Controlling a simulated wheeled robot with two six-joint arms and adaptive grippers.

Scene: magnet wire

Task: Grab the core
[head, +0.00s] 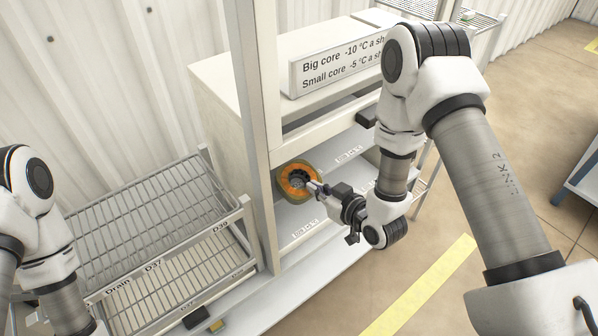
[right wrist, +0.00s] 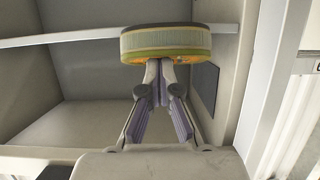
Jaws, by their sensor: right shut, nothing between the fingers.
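The core (head: 286,187) is a thick ring with an orange face, a greenish rim and a dark middle. It is at the opening of the white cabinet, above a light shelf. My right gripper (head: 314,186) points at its face from the right, with the fingertips at the ring's opening. In the right wrist view the core (right wrist: 168,46) lies just beyond the fingertips of the right gripper (right wrist: 160,68). The fingers are together with nothing between them. Whether the tips reach inside the hole is hidden. My left arm shows at the left edge, but its gripper is out of view.
The white cabinet (head: 222,110) has upright posts and a crossbar close to the core. A sign (head: 340,62) about big and small cores stands above. A wire drain rack (head: 160,225) is at the left. Open floor (head: 510,150) lies at the right.

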